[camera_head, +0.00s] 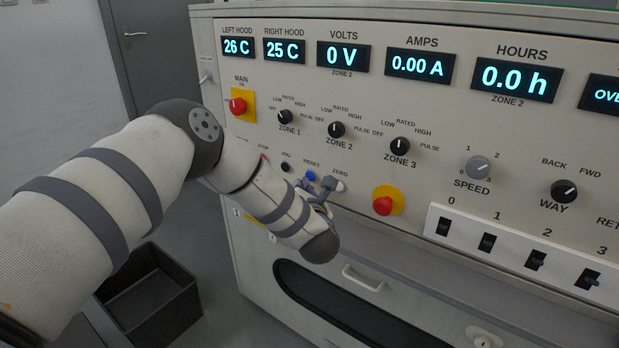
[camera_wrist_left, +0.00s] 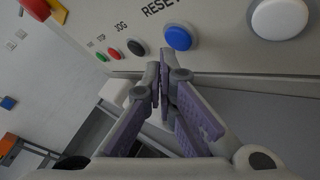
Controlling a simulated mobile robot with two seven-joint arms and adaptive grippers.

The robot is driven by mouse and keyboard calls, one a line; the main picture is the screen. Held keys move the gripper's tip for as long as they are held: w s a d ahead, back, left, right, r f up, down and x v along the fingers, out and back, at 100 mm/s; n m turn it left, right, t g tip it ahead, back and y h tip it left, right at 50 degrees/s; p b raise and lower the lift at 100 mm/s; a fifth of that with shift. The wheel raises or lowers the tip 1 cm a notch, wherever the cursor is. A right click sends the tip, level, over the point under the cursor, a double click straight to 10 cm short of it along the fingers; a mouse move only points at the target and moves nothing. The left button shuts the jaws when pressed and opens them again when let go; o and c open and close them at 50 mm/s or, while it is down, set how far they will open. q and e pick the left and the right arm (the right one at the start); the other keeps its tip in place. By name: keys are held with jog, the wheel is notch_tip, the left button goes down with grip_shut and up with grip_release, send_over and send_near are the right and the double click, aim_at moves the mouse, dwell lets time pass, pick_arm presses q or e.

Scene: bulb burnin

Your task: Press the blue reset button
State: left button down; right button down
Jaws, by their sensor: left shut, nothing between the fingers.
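The blue reset button (camera_head: 310,176) sits on the cream control panel under the label RESET, between the black JOG button (camera_head: 286,167) and the white ZERO button (camera_head: 340,186). In the left wrist view the blue button (camera_wrist_left: 178,38) is just beyond my left gripper (camera_wrist_left: 162,72). The gripper is shut, with its fingertips together and nothing between them. A gap shows between the fingertips and the button in that view; whether they touch the panel I cannot tell. In the head view the left gripper (camera_head: 322,192) is partly hidden by its own wrist. My right gripper is out of view.
A red emergency button (camera_head: 383,205) on a yellow plate is right of the ZERO button. A red MAIN switch (camera_head: 238,106), zone knobs and a white switch strip (camera_head: 520,252) share the panel. A dark open bin (camera_head: 150,300) stands on the floor at lower left.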

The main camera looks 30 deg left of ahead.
pick_arm(q)
jog(key=shift+w, duration=0.25)
jog(key=shift+w+b, duration=0.3)
jog(key=shift+w, duration=0.1)
dwell(0.5)
jog(key=shift+s+r+p, duration=0.15)
jog(key=shift+s+p, duration=0.3)
jog(key=shift+s, duration=0.3)
jog(key=shift+s+f, duration=0.1)
jog(key=shift+f, duration=0.1)
